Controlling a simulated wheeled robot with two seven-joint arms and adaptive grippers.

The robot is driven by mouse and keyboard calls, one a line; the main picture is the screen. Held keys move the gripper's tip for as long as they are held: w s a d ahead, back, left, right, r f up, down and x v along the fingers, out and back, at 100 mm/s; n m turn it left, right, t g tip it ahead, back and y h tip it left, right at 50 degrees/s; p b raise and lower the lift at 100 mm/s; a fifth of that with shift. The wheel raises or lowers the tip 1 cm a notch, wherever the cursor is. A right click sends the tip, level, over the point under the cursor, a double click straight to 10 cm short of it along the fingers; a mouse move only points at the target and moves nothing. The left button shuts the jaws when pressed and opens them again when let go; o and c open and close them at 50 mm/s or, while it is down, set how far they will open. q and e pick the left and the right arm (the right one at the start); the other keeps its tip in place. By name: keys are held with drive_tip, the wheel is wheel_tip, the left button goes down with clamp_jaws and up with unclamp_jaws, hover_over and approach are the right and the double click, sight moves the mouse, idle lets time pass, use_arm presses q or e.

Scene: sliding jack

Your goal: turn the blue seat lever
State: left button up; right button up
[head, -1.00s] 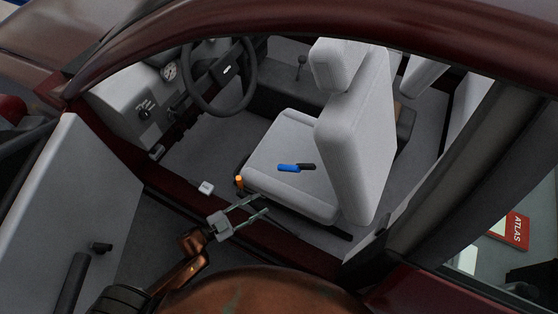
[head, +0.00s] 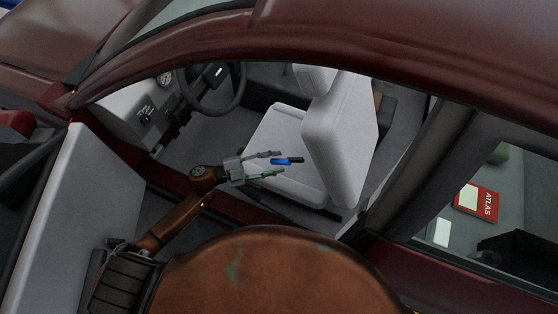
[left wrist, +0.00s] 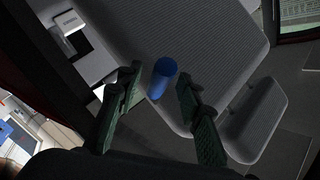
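The blue lever (head: 281,161) has a black end and shows against the side of the grey seat cushion (head: 275,130). In the left wrist view the lever appears as a blue cylinder (left wrist: 164,78) in front of the ribbed grey seat. My left gripper (head: 279,164) is open, with its green fingertips on either side of the blue part. In the left wrist view the open fingers (left wrist: 159,75) have the blue cylinder between or just beyond their tips. I cannot tell whether either finger touches it. My right gripper is not in view.
The seat back (head: 338,130) rises right of the lever. The steering wheel (head: 215,90) is at the upper left, and the open car door (head: 60,210) is at the left. The roof edge (head: 300,58) arches above. A red ATLAS book (head: 477,202) shows at the right.

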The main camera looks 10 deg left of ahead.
use_arm(q)
drive_tip(key=shift+x, duration=0.8)
drive_tip(key=shift+c, duration=0.6)
clamp_jaws()
